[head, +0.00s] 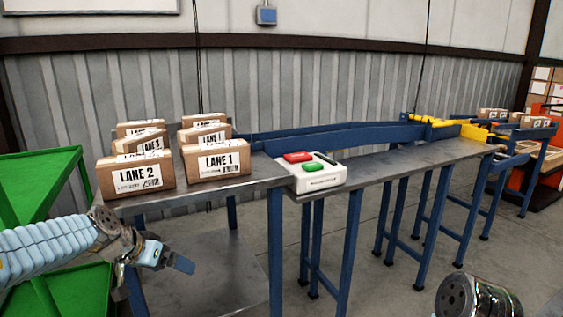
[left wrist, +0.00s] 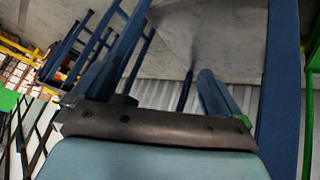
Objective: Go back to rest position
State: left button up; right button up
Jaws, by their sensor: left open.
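My left gripper (head: 178,262) is in front of the near left edge of the metal table, below its top. In the left wrist view its two blue fingers (left wrist: 155,95) stand apart with nothing between them. My right gripper does not show; only a round part of my right arm is at the bottom right of the head view. A carton marked LANE 2 (head: 135,174) and a carton marked LANE 1 (head: 217,160) stand at the front of two rows on the table. More cartons stand behind them, some tilted.
The metal table (head: 240,187) has blue legs. A white box with a red and a green button (head: 310,168) sits at its right end. A conveyor (head: 400,155) runs right to yellow parts (head: 435,127). A green cart (head: 30,205) stands at left, near my left arm.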

pick_arm(q)
jog(key=s+d+f+n+g+y, duration=0.1)
jog(key=s+d+f+g, duration=0.15)
jog(key=f, duration=1.05)
jog(key=s+d+f+n+g, duration=0.1)
jog(key=s+d+f, duration=0.3)
jog(key=f, duration=0.9)
jog(key=s+d+f+n+g, duration=0.1)
jog(key=s+d+f, duration=0.2)
jog(key=s+f, duration=0.3)
jog(key=s+d+f+n+g, duration=0.1)
jog(key=s+d+f, duration=0.3)
jog(key=s+f, duration=0.3)
jog(key=s, duration=0.3)
jog(key=shift+s+d, duration=0.2)
jog(key=shift+s, duration=0.1)
jog(key=shift+f, duration=0.1)
